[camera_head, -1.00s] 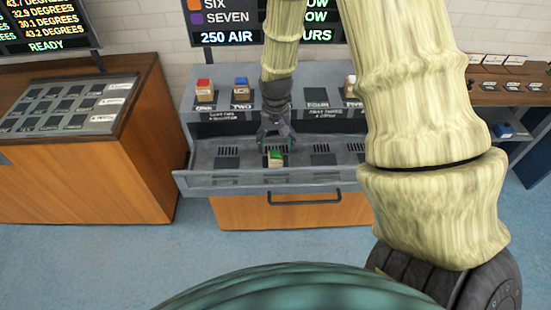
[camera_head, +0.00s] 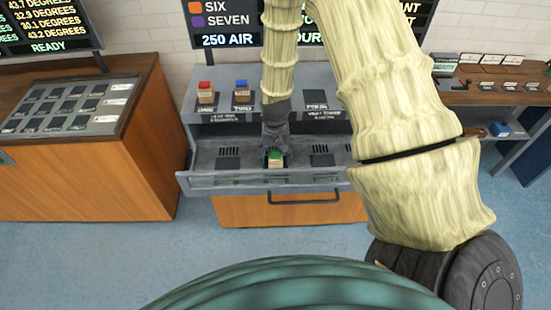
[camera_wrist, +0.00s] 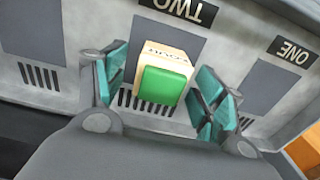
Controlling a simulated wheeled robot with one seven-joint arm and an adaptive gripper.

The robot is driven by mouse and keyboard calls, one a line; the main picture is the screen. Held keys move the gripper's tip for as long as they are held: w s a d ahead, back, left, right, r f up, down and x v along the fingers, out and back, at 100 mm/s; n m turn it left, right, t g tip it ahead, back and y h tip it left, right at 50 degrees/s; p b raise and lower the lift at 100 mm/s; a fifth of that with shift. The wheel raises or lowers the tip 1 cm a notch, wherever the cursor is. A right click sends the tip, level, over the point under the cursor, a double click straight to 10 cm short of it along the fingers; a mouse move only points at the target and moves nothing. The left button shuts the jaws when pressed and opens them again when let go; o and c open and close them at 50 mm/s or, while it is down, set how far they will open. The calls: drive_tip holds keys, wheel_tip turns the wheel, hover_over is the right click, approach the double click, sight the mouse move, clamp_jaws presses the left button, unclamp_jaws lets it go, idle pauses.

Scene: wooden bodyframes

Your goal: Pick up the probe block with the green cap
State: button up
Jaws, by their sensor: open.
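The probe block with the green cap (camera_head: 276,160) stands in the open grey drawer in the head view. In the wrist view, the same block (camera_wrist: 163,80) shows a pale wooden body with lettering and a green top. My gripper (camera_head: 275,153) is at the block, coming from behind and above it. In the wrist view, its teal fingers (camera_wrist: 160,88) are open, one on each side of the block, with a gap visible on at least the right side. I cannot tell whether the left finger touches it.
A red-capped block (camera_head: 206,92) and a blue-capped block (camera_head: 242,91) stand on the upper shelf. The drawer's front wall (camera_head: 230,181) is close in front of the green-capped block. Dark pads and slotted vents line the drawer floor. A wooden console (camera_head: 80,150) stands at left.

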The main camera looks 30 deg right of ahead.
drive_tip(key=shift+f, duration=0.15)
drive_tip(key=shift+c, duration=0.4)
drive_tip(key=c, duration=1.1)
drive_tip(key=shift+o, duration=0.2)
